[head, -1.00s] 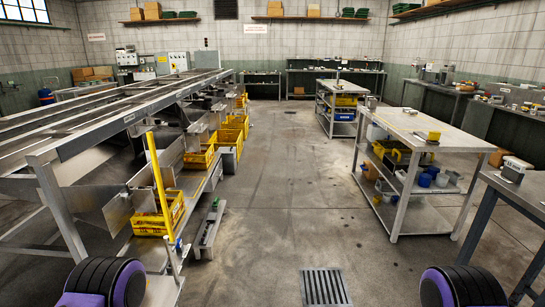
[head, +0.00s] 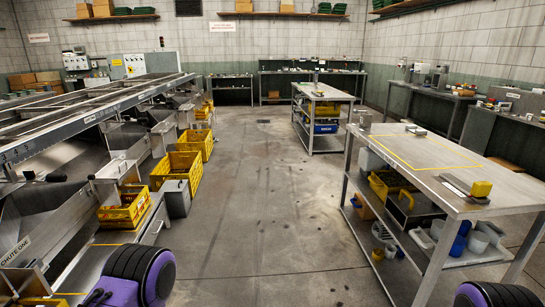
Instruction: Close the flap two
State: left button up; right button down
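The roller sizer (head: 100,105) runs along the left, with a row of metal chutes on its near side. The nearest chute carries a label (head: 14,250) reading "CHUTE ONE". Farther along is a second metal chute (head: 118,168), above a yellow crate (head: 125,208). No label for flap two is readable, and I cannot tell which plate it is or whether it is open or shut. Purple and black parts of my arms show at the bottom left and bottom right. Neither gripper is in view.
More yellow crates (head: 176,170) and a grey bin (head: 177,198) stand along the sizer. A metal workbench (head: 425,150) with shelves stands at the right, and another bench (head: 322,92) farther back. The concrete aisle (head: 260,200) between is clear.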

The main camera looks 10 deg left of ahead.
aim_at(117, 168)
jog(key=u, duration=0.1)
jog(key=i, duration=2.4)
jog(key=u, duration=1.1)
jog(key=i, duration=1.3)
jog(key=u, duration=1.6)
jog(key=i, duration=0.95)
jog(key=u, duration=0.4)
